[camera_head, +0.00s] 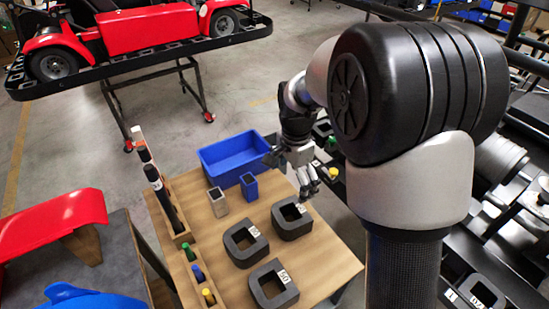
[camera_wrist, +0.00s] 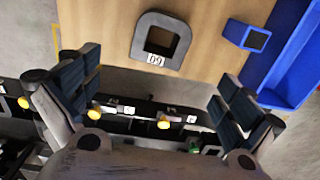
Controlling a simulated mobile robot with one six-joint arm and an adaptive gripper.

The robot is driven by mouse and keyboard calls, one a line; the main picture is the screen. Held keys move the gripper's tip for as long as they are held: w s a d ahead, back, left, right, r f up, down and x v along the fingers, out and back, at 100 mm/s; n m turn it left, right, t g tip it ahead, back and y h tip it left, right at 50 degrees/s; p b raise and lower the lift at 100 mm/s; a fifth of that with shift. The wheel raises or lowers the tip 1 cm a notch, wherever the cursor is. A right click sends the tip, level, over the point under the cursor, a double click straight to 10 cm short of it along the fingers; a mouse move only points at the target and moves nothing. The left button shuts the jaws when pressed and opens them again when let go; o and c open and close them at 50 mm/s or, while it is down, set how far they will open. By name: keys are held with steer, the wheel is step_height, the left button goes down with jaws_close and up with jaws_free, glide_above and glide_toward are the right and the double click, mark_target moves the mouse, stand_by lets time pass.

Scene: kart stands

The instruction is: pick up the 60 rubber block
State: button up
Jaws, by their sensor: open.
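The 60 rubber block (camera_wrist: 141,38) is a dark, thick ring with a square hole and a white label that reads upside down in the wrist view. It lies flat on the wooden table, ahead of my gripper (camera_wrist: 158,78), whose two fingers are spread apart with nothing between them. In the head view the block nearest my gripper (camera_head: 309,183) appears to be this one (camera_head: 292,232); its label is too small to read surely. My gripper is beside the table's right edge, apart from the block.
Two similar dark blocks lie nearby, one in the middle (camera_head: 240,256) and one labelled 50 in front (camera_head: 273,301). A blue bin (camera_head: 232,160), a small blue holder (camera_head: 249,188) and a grey one (camera_head: 218,204) stand behind. A wooden rack (camera_head: 183,237) with bottles lines the left edge.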

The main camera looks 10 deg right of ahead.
step_height(320, 180, down, 2)
steer(key=w+m, duration=0.1)
steer(key=b, duration=0.4)
glide_toward(289, 205)
steer(key=s+f, duration=0.2)
steer(key=f, duration=0.1)
steer(key=s+a+f, duration=0.1)
steer(key=f, duration=0.1)
steer(key=shift+s+f, duration=0.1)
steer(key=shift+f+b, duration=1.05)
steer(key=shift+f, duration=2)
steer(key=shift+r, duration=0.1)
steer(key=shift+c, duration=0.6)
steer(key=shift+s, duration=0.1)
steer(key=c, duration=1.6)
